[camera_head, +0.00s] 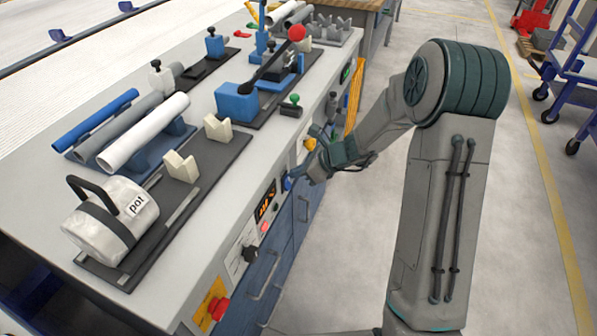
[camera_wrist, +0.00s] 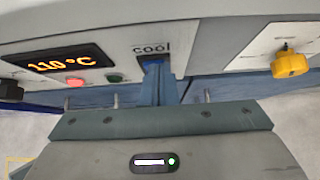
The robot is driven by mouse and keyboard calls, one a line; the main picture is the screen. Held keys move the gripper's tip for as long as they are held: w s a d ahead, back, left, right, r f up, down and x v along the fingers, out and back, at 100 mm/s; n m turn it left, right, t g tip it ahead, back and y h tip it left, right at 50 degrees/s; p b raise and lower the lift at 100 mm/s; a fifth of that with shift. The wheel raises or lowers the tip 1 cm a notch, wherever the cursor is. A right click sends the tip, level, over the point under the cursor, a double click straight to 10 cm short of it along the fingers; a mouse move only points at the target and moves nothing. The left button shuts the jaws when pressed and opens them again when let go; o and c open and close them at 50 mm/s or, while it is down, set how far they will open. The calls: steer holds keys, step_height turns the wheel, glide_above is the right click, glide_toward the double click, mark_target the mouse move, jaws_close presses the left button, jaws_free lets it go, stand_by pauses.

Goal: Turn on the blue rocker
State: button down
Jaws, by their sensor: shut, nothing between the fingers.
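The blue rocker (camera_wrist: 152,62) sits on the bench's front panel under a label reading "cool" in the wrist view. In the head view a small blue spot on the panel (camera_head: 287,183) appears to be the same rocker. My gripper (camera_wrist: 156,74) is shut and empty, with its fingertips right at the rocker and covering its lower part. I cannot tell whether they touch it. In the head view my gripper (camera_head: 294,174) is against the front panel, partly hiding the rocker area. The rocker's on or off position cannot be made out.
Left of the rocker are a display (camera_wrist: 60,62) reading about 110 °C, a red button (camera_wrist: 75,83) and a green button (camera_wrist: 115,77). A yellow knob (camera_wrist: 290,61) is on the right. A red emergency button (camera_head: 218,307) is lower on the panel. Floor beside the bench is clear.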

steer(key=shift+r, duration=0.25)
steer(key=p+v, duration=0.2)
steer(key=v, duration=1.1)
steer(key=shift+r+p, duration=0.2)
steer(key=shift+p, duration=0.2)
steer(key=shift+a, duration=0.1)
steer(key=s+d+r+n+h+p, duration=0.1)
steer(key=s+r+n+h+p, duration=0.3)
steer(key=s+r+n, duration=0.6)
steer(key=s+d+r+n+g+h+p, duration=0.1)
steer(key=s+d+r+n+h+p, duration=0.1)
steer(key=s+r+n+h+p, duration=0.2)
steer(key=s+r+n+p, duration=0.3)
steer(key=s+r+n, duration=0.3)
steer(key=s+n, duration=0.2)
steer(key=shift+s+n+h, duration=0.4)
steer(key=shift+s, duration=0.55)
